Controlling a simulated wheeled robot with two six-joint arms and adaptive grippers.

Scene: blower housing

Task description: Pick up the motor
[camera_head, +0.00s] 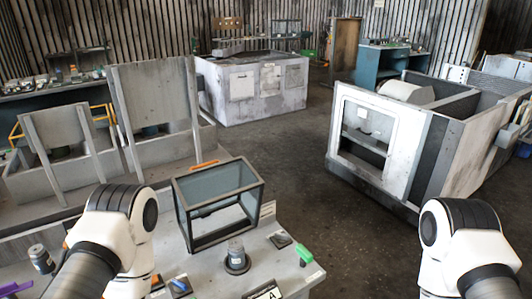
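A small grey cylinder (236,248) that looks like a motor stands upright on a dark round base on the light grey table (215,272), in front of a glass-sided box. A similar grey and dark cylinder (40,258) stands at the far left, beside my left arm; I cannot tell which of the two is the motor. My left arm comes in at the lower left and my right arm at the lower right. Both bend down out of the picture, and neither gripper shows.
A dark-framed glass-sided box (217,200) stands behind the cylinder. A green-handled tool (304,253), a small dark block (280,240) and a blue item (179,285) lie on the table. A large grey machine (405,140) stands at the right. Open floor lies between.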

